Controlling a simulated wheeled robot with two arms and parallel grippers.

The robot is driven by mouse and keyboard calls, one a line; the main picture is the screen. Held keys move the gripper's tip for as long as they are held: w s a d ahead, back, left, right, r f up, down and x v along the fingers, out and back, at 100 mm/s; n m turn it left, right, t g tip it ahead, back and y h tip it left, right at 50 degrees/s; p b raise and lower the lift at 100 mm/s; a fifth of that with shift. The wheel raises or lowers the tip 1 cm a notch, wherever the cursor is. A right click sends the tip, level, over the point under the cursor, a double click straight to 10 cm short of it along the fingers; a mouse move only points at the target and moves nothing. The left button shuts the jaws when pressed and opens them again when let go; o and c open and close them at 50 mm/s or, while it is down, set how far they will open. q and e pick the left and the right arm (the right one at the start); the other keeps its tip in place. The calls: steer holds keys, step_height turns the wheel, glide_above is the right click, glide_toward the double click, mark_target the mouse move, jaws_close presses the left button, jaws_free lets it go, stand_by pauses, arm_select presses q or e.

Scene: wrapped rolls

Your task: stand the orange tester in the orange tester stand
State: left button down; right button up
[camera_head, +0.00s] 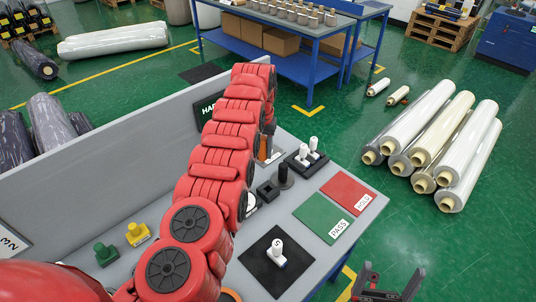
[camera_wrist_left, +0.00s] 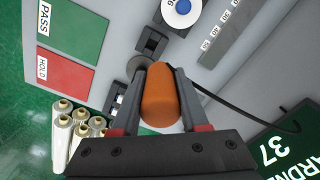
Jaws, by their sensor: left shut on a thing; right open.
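The orange tester (camera_wrist_left: 160,95) is held between the two fingers of my left gripper (camera_wrist_left: 161,78), with its rounded end showing in the left wrist view. In the head view my red left arm hides most of that gripper, and only a sliver of orange (camera_head: 263,148) shows beside the arm. A small black block with a square opening (camera_head: 267,190) stands on the grey bench; it also shows just beyond the tester in the left wrist view (camera_wrist_left: 152,42). I cannot tell for sure whether it is the orange tester stand. My right gripper (camera_head: 387,287) is open and empty, off the bench's front edge.
A dark cylinder (camera_head: 285,175) stands beside the black block. A black rack with white pieces (camera_head: 306,157), a green PASS mat (camera_head: 321,215), a red HOLD mat (camera_head: 348,192) and a black mat with a white piece (camera_head: 276,257) are nearby. Green (camera_head: 105,254) and yellow (camera_head: 138,234) pieces stand left.

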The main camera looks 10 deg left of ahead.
arm_select(q)
steer(key=shift+f, duration=0.15)
steer(key=shift+w+d+f+p, duration=0.1)
steer(key=shift+d+f+p, duration=0.05)
steer(key=shift+f+p, duration=0.45)
steer(key=shift+d+f+p, duration=0.15)
steer(key=shift+f+p, duration=0.2)
steer(key=shift+p, duration=0.2)
steer(key=shift+d+f, duration=0.15)
steer(key=shift+f, duration=0.1)
steer(key=shift+d+f, duration=0.35)
steer(key=shift+d, duration=0.05)
steer(key=shift+s+d+f+p, duration=0.1)
steer(key=shift+s+f+p, duration=0.1)
steer(key=shift+f+p, duration=0.3)
